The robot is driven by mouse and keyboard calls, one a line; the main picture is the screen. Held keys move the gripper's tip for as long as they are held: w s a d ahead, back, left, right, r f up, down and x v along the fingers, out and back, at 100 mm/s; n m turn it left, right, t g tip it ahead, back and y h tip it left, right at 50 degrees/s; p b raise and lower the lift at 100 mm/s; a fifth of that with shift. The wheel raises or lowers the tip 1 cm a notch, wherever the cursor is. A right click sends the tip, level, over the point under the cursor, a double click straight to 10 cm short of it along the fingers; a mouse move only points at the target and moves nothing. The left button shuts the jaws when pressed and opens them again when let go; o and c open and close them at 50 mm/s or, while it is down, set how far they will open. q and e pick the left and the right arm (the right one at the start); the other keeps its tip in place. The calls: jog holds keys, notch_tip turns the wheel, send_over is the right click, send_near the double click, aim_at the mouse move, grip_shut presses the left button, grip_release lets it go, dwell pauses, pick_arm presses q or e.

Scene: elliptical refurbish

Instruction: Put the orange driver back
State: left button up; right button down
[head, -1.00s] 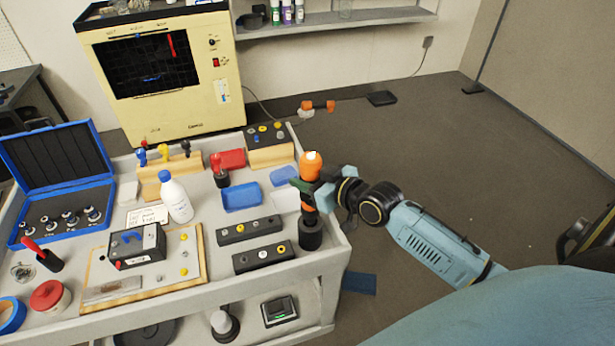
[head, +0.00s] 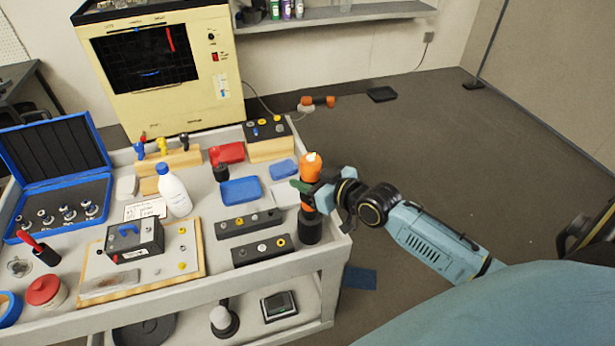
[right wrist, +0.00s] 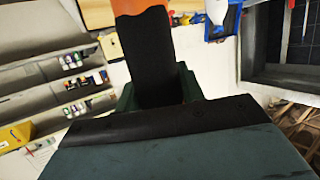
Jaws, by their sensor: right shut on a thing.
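The orange driver (head: 311,165) stands upright at the right end of the cart top in the head view. My right gripper (head: 309,192) is shut on it, around its middle. Directly below is a black cylindrical holder (head: 309,229). The driver's lower end meets the holder's top in the picture; I cannot tell how far it is inside. In the right wrist view the driver's orange and black body (right wrist: 148,55) stands between my green fingertips, and its lower end is hidden. My left gripper is not in view.
Two black blocks with knobs (head: 262,251) lie left of the holder. Blue trays (head: 241,191) and a red case (head: 228,153) sit behind them. A white bottle (head: 174,192) stands mid-cart. The cart's right edge (head: 342,240) is close to the holder; open floor lies beyond.

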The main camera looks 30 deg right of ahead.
dwell(0.3)
jog(key=shift+f, duration=0.4)
jog(key=c, duration=0.9)
grip_release()
jog(key=shift+o, duration=0.5)
jog(key=shift+f, duration=0.15)
jog(key=v, duration=1.3)
jog(key=shift+s, duration=0.2)
